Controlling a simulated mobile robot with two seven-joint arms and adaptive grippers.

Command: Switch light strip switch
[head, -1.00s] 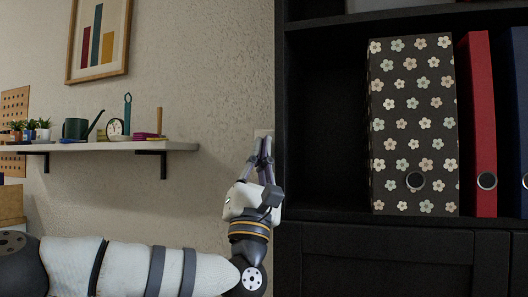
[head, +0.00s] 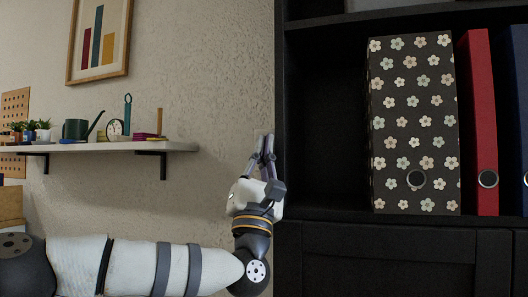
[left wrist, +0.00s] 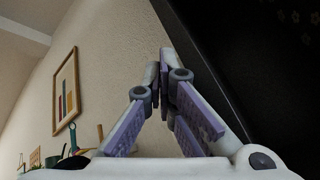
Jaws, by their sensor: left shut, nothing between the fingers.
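A small pale switch plate (head: 258,133) is on the textured wall, close beside the left edge of the dark cabinet. It is mostly hidden behind my fingertips in the head view, so its rocker position cannot be made out. My left gripper (head: 265,137) points up at the plate with its fingertips over it; whether they touch it cannot be told. In the left wrist view the gripper (left wrist: 162,60) is shut with nothing held, and the switch is hidden behind the fingers. My right gripper is not in view.
The dark cabinet (head: 325,120) stands immediately right of my left gripper, holding a flowered box file (head: 412,120) and a red binder (head: 480,120). A wall shelf (head: 110,147) with small items is at the left, below a framed picture (head: 100,40). The wall between is clear.

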